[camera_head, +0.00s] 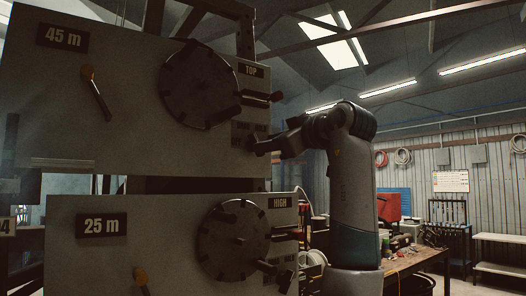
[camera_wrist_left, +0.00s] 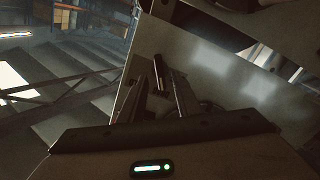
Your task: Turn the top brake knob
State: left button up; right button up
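Below that handle, at the panel's right edge, is a dark knob (camera_head: 258,148), partly hidden by my gripper. My left gripper (camera_head: 276,146) reaches it from the right. In the left wrist view a dark bar-shaped knob (camera_wrist_left: 158,72) shows just beyond and between the fingertips of my left gripper (camera_wrist_left: 160,88). The fingers are apart, with gaps beside the bar. Contact cannot be told. My right gripper is not in view.
A lower panel labelled HIGH (camera_head: 280,203) has its own wheel (camera_head: 233,240) and a dark knob (camera_head: 274,270). A workbench (camera_head: 408,266) stands at the right behind my arm.

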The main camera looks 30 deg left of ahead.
pick_arm(q)
jog(key=b+v, duration=0.5)
jog(key=v, duration=0.8)
jog(key=shift+d, duration=0.2)
jog(key=shift+s, duration=0.1)
